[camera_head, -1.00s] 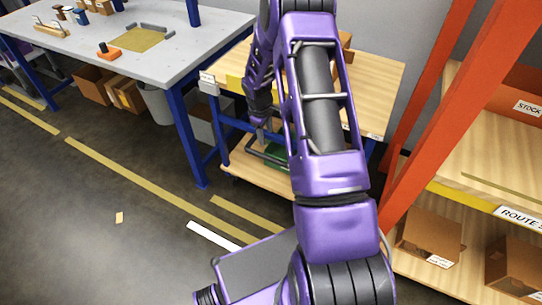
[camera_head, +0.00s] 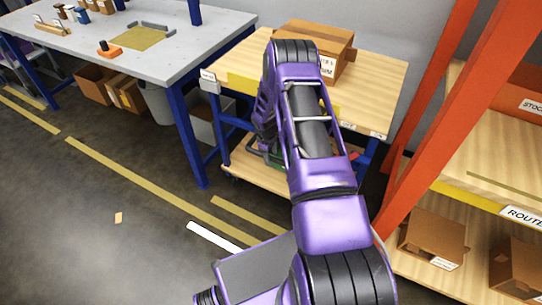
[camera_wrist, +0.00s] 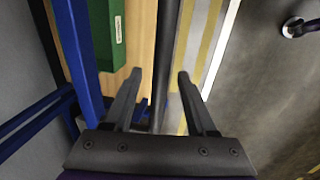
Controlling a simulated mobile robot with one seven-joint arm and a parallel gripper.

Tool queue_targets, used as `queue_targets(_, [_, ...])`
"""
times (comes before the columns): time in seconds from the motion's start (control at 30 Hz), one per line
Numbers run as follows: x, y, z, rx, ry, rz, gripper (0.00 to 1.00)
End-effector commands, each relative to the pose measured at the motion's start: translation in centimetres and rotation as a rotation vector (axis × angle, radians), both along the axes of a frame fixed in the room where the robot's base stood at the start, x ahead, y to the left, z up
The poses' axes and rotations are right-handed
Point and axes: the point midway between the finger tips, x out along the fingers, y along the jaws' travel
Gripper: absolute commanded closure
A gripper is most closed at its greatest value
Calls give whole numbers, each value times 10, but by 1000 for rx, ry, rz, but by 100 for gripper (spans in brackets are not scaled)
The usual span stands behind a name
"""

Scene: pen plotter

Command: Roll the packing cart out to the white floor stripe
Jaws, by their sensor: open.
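The packing cart (camera_head: 378,88) has a pale wooden top, a blue frame and a lower wooden shelf. It stands between the grey workbench and the orange rack. A dark bar (camera_wrist: 168,50), apparently the cart's handle, runs between the fingers of my gripper (camera_wrist: 158,78) in the wrist view. The fingers are open, one on each side of the bar, not closed on it. My arm hides the gripper and the handle in the head view. The white floor stripe (camera_head: 213,237) lies on the floor in front of the cart; it also shows in the wrist view (camera_wrist: 220,50).
A cardboard box (camera_head: 335,45) sits on the cart top, and a green box (camera_wrist: 106,35) on its lower shelf. The workbench (camera_head: 190,55) is close on the left, the orange rack (camera_head: 425,130) close on the right. Open floor (camera_head: 80,220) lies at front left.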

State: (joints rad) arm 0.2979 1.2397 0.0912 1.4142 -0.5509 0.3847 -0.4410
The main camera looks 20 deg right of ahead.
Motion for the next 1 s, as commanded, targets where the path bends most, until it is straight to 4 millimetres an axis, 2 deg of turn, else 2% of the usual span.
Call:
queue_targets(0.17, [0,0,0,0,0,0,43])
queue_targets(0.4, [0,0,0,0,0,0,86])
queue_targets(0.5, [0,0,0,0,0,0,100])
queue_targets(1.0, [0,0,0,-1,1,0,100])
